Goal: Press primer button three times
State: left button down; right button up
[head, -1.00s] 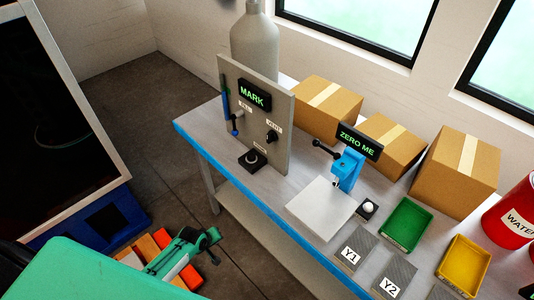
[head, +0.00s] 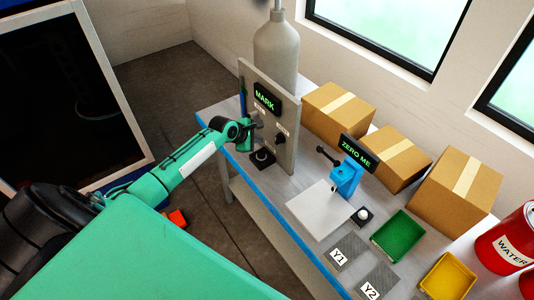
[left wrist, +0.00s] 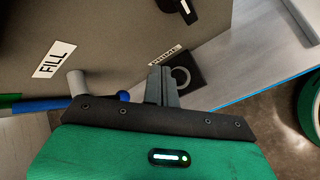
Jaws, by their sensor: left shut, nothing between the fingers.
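The primer button (head: 263,158) is a round button on a black square base at the foot of the grey upright panel (head: 284,150). In the left wrist view the button (left wrist: 182,76) shows as a pale ring on the black block, beside a label partly readable as PRIMER. My left gripper (head: 253,132) is shut and empty, in front of the panel and above the button in the head view. In the left wrist view its closed fingers (left wrist: 161,75) overlap the block's left side, just left of the ring. I cannot tell whether they touch it. My right gripper is out of view.
The panel carries a MARK display (head: 265,97), a black knob (head: 280,139) and a FILL label (left wrist: 54,59). A grey cylinder (head: 276,52) stands behind it. To the right are a blue press (head: 346,178), a green tray (head: 398,235) and cardboard boxes (head: 455,194).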

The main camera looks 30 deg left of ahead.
aim_at(259, 156)
pick_arm(q)
jog(key=shift+w+a+r+n, duration=0.15)
jog(key=shift+w+r+n, duration=0.2)
jog(key=shift+r, duration=0.2)
jog(key=shift+w+a+r+n, duration=0.15)
jog(key=shift+w+r+n, duration=0.15)
jog(key=shift+r, duration=0.25)
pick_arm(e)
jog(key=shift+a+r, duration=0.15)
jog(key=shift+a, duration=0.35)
pick_arm(q)
jog(key=shift+a, duration=0.1)
jog(key=shift+f, duration=0.1)
